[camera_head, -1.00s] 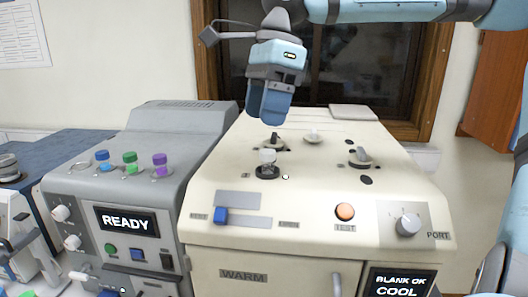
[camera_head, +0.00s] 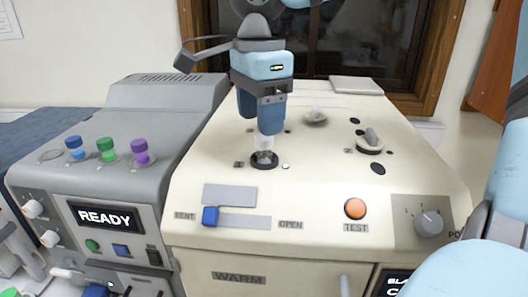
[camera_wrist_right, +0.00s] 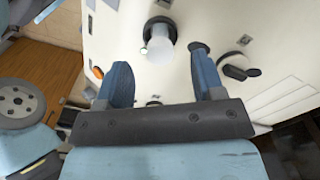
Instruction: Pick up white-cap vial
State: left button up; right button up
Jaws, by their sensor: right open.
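The white-cap vial (camera_head: 264,146) stands upright in a black-rimmed socket on top of the cream machine (camera_head: 320,200). It also shows in the right wrist view (camera_wrist_right: 160,42), ahead of the fingers and roughly between their lines. My right gripper (camera_head: 259,124) is open, with its blue fingers pointing down just above and around the vial's top. One finger partly covers the cap in the head view. In the right wrist view the gripper (camera_wrist_right: 165,75) has nothing between its fingers. My left gripper is not in view.
A grey machine (camera_head: 120,170) to the left carries blue, green and purple capped vials (camera_head: 107,150). A knob (camera_head: 370,140) and a white-topped fitting (camera_head: 315,115) rise from the cream top. An orange button (camera_head: 355,208) is at its front.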

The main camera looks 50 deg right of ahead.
aim_at(265, 139)
jog(key=f, duration=0.3)
jog(key=f+p, duration=0.1)
jog(key=shift+s+d+f, duration=0.2)
jog(key=shift+d+f, duration=0.15)
jog(key=shift+f, duration=0.4)
jog(key=c, duration=1.1)
jog(key=shift+o, duration=0.2)
